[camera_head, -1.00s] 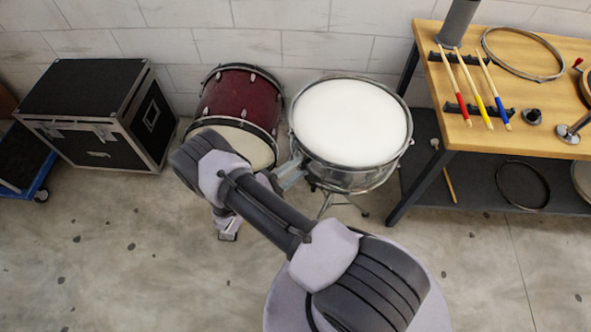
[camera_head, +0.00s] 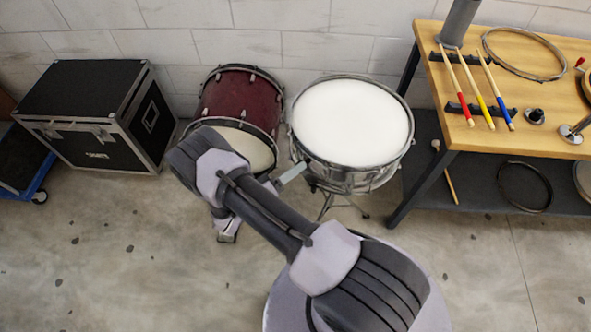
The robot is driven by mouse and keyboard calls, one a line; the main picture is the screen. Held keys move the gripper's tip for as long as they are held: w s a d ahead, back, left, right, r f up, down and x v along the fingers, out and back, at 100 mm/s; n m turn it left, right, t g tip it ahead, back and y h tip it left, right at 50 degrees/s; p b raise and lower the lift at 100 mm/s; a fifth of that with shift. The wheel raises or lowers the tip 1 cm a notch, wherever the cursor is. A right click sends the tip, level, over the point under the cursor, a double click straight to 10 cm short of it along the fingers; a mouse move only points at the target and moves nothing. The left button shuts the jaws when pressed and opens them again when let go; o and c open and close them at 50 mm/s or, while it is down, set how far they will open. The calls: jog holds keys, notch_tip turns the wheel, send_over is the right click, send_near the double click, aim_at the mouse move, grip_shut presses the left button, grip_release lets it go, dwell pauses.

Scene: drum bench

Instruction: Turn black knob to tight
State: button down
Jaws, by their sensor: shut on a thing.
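The snare drum (camera_head: 352,120), with a white head and a silver shell, stands on a stand right of centre. My gripper (camera_head: 299,169) is at the left side of its shell, just below the rim. A pale grey finger shows there, edge-on. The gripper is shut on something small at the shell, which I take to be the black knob. The knob itself is too small and too covered to make out, so its turn position cannot be seen. My forearm and wrist cover the floor left of the drum.
A dark red bass drum (camera_head: 239,100) stands close on the left, partly behind my wrist. A wooden bench (camera_head: 447,83) with drumsticks (camera_head: 482,90) and a hoop (camera_head: 525,53) is at right. A black case (camera_head: 88,115) is at left. The front floor is clear.

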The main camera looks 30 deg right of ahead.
jog(key=m, duration=0.4)
jog(key=shift+m, duration=0.7)
jog(key=c, duration=1)
grip_release()
jog(key=s+a, duration=0.1)
jog(key=a, duration=0.4)
jog(key=s+a+p, duration=0.1)
jog(key=a, duration=0.5)
jog(key=s+a+p, duration=0.1)
jog(key=a, duration=0.5)
jog(key=shift+s, duration=0.15)
jog(key=shift+r, duration=0.1)
